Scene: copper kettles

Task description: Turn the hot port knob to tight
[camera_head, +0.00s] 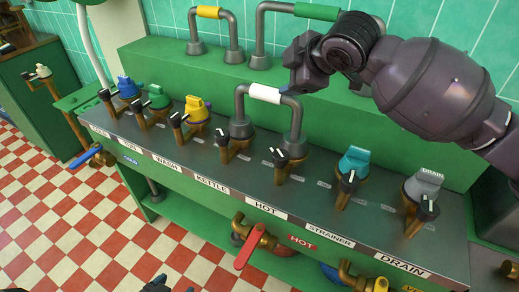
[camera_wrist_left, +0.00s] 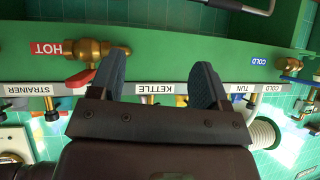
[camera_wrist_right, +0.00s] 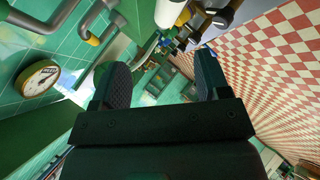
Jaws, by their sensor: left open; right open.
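The hot port's knob (camera_head: 281,158) is black with a white mark, on a brass fitting above the HOT label (camera_head: 267,208). A grey U-shaped pipe (camera_head: 297,120) with a white grip (camera_head: 265,93) stands across the kettle and hot ports. My right gripper (camera_head: 287,88) is open at the right end of the white grip, above and behind the knob; contact is unclear. The right wrist view shows its empty jaws (camera_wrist_right: 158,75) and the white grip beyond. My left gripper (camera_wrist_left: 168,75) is open and empty, facing the panel front; only its dark tips show at the head view's bottom edge.
Capped ports stand along the panel: blue (camera_head: 128,86), green (camera_head: 158,96), yellow (camera_head: 196,108), teal (camera_head: 354,162), grey (camera_head: 424,184). A black kettle knob (camera_head: 222,137) stands left of the hot knob. A red valve lever (camera_head: 249,247) hangs below. Two pipes stand on the back shelf.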

